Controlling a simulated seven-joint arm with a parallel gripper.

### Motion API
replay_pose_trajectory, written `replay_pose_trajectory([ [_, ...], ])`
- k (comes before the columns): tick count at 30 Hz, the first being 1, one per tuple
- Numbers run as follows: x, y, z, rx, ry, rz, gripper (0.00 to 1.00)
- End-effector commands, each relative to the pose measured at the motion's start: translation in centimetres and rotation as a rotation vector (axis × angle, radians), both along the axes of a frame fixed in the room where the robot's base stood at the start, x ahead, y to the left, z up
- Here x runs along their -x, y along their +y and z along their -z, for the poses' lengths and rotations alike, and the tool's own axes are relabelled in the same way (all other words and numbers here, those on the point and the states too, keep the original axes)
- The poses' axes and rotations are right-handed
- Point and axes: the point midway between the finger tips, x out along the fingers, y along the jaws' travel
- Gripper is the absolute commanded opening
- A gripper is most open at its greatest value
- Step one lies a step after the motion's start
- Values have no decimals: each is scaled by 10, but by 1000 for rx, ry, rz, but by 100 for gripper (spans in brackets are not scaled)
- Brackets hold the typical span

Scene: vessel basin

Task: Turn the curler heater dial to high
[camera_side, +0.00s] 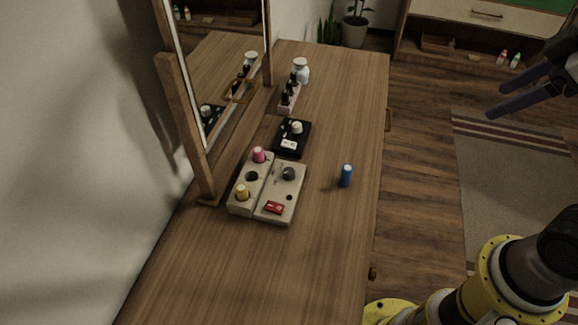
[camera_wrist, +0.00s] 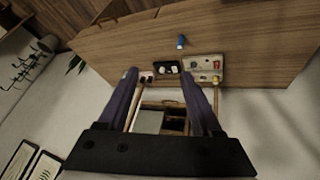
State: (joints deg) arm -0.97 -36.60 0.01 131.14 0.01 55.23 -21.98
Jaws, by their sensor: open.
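The curler heater (camera_side: 263,213) is a beige two-part box on the wooden table, below the mirror. Its left part has round wells, with a pink curler (camera_side: 258,155) and a yellow curler (camera_side: 242,192) in two of them and one dark well empty. Its right panel carries a dark round dial (camera_side: 289,174) and a red switch (camera_side: 274,208). The dial's setting is too small to read. The heater also shows in the wrist view (camera_wrist: 205,72). My gripper (camera_side: 497,99) is open and empty, high at the right, well away from the heater; its fingers frame the wrist view (camera_wrist: 158,74).
A blue curler (camera_side: 346,176) stands on the table right of the heater. Behind the heater are a black tray (camera_side: 280,149) with small white items, a pink rack (camera_side: 288,101) of dark bottles and a white vase (camera_side: 301,72). The mirror (camera_side: 220,70) stands left. The near table is clear.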

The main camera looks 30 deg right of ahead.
Motion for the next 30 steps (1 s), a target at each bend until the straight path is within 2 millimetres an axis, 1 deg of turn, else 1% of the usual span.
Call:
replay_pose_trajectory([
  [1,-14,3,-8,22,8,-48,66],
  [3,-32,7,-18,53,20,-119,66],
  [5,-50,12,-24,78,33,-181,66],
  [7,-73,19,-30,109,51,-259,66],
  [10,-111,34,-33,152,83,-379,66],
  [12,-138,46,-31,178,107,-460,66],
  [14,-160,57,-25,198,130,-527,66],
  [15,-174,66,-20,211,144,-571,66],
  [17,-195,80,-10,227,167,-633,66],
  [18,-208,89,-2,237,184,-674,66],
  [20,-227,104,13,250,209,-731,66],
  [21,-238,115,24,257,227,-767,66],
  [23,-254,131,43,265,254,-818,66],
  [24,-263,142,57,270,274,-850,66],
  [26,-275,159,80,274,304,-889,66],
  [27,-281,169,95,275,326,-910,66],
  [29,-287,184,118,276,357,-934,66],
  [30,-289,192,133,276,377,-948,66],
])
